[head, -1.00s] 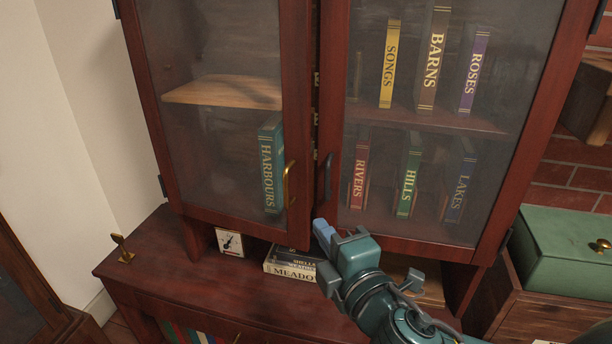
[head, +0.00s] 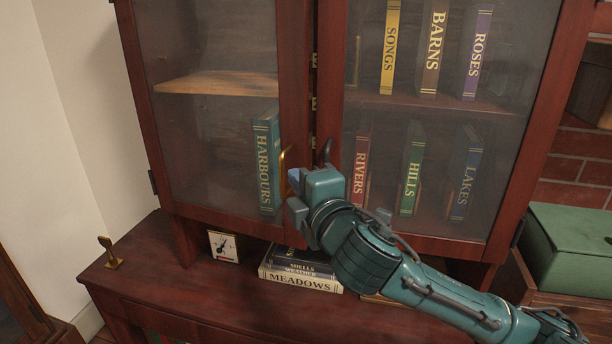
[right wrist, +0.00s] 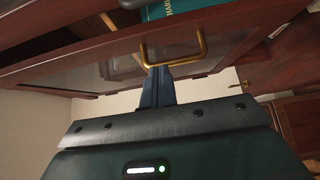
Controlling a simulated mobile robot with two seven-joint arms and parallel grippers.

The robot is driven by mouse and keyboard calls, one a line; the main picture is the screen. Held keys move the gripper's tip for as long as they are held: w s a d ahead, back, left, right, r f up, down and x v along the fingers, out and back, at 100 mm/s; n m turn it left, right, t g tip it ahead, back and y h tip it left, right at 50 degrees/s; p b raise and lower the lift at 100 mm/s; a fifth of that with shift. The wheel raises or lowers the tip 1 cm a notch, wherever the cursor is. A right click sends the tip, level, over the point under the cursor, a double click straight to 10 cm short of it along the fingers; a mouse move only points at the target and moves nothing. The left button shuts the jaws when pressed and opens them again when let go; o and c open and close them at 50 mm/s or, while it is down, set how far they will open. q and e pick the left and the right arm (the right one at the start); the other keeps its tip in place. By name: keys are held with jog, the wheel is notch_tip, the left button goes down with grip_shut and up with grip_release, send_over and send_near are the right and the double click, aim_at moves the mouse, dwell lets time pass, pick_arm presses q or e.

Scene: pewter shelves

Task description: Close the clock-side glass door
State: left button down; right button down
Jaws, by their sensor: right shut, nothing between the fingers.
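The clock-side glass door (head: 210,150) is the left one, with a dark red frame and a brass handle (head: 284,170). It appears a little ajar; a dark gap with brass fittings shows beside its right edge. The small white clock (head: 223,246) stands below it. My right gripper (head: 295,194) is shut and empty, in front of the door's lower right part by the handle. In the right wrist view its fingers (right wrist: 157,88) point at the brass handle (right wrist: 172,50); whether they touch it I cannot tell. My left gripper is not in view.
The right glass door (head: 415,120) has a dark handle, partly behind my gripper. Stacked books (head: 300,275) lie under the cabinet. A brass ornament (head: 108,252) stands on the ledge at left. A green box (head: 568,250) sits at right.

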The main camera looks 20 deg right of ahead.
aim_at(298, 160)
jog(key=shift+w+d, duration=0.65)
jog(key=shift+w, duration=0.35)
jog(key=shift+w+d, duration=0.6)
jog(key=shift+w, duration=0.35)
jog(key=shift+w+d+p, duration=0.6)
jog(key=shift+w+d, duration=0.5)
jog(key=shift+w, duration=0.05)
